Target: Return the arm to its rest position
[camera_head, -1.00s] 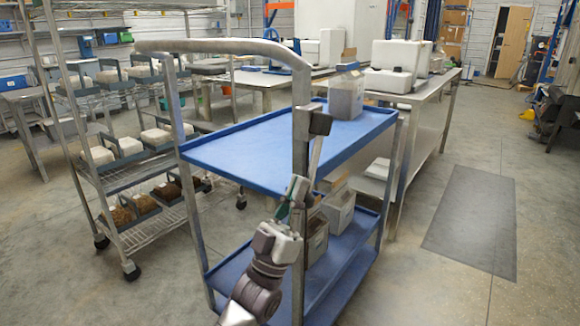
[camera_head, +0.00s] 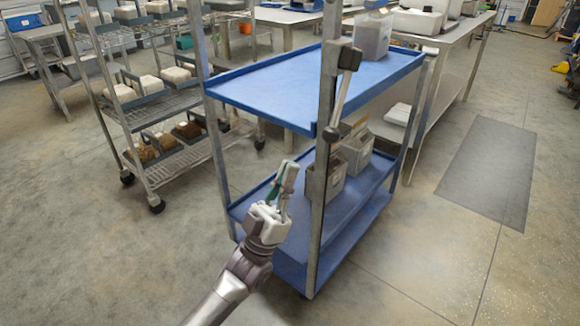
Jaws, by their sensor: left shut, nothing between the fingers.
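My left gripper (camera_head: 288,174) is in the lower middle of the head view, at the end of my left arm (camera_head: 245,265), pointing up. Its fingers are together with nothing between them. It appears in front of the near side of the blue cart, just left of a grey cart post (camera_head: 321,200). The picture does not show clearly whether it touches the cart. My right gripper is not in view.
A wire rack (camera_head: 150,120) with several trays stands left. A grey mat (camera_head: 488,170) lies right. The floor at left front is clear.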

